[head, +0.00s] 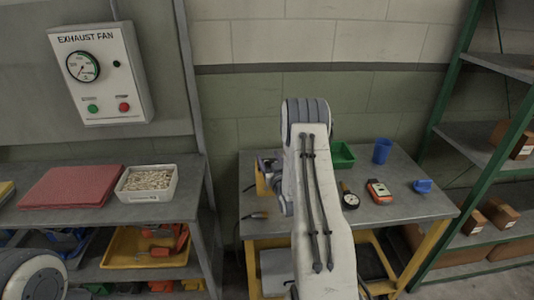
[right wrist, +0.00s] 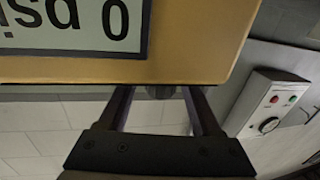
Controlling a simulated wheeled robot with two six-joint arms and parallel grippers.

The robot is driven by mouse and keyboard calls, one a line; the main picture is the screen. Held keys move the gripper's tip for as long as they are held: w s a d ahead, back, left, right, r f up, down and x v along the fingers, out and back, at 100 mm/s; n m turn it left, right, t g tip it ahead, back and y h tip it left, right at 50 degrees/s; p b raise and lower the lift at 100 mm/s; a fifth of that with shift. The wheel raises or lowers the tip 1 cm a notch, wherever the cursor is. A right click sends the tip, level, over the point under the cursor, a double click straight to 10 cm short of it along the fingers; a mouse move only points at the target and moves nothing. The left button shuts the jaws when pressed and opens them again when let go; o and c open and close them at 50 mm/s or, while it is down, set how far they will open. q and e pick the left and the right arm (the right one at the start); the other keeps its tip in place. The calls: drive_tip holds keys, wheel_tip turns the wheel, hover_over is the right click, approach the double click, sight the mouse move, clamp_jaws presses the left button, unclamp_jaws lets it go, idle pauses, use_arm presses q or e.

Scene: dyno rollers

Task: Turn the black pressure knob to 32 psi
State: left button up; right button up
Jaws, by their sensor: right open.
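The yellow-orange pressure unit (right wrist: 190,45) fills the top of the right wrist view, and its display (right wrist: 75,25) reads "0 psi" upside down. The dark pressure knob (right wrist: 160,92) shows in part at the unit's edge. My right gripper (right wrist: 159,97) is open, with one finger on each side of the knob; I cannot tell whether they touch it. In the head view my right arm hides most of the unit, leaving a yellow part (head: 261,179) on the bench. My left gripper is out of view.
The grey bench (head: 400,209) holds a green tray (head: 342,155), a blue cup (head: 382,151), a round gauge (head: 350,200), an orange meter (head: 379,191) and a blue item (head: 423,186). The exhaust fan box (head: 103,73) is at left. Green-framed shelves (head: 480,137) stand right.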

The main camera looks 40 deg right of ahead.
drive_tip(key=shift+x, duration=0.9)
clamp_jaws()
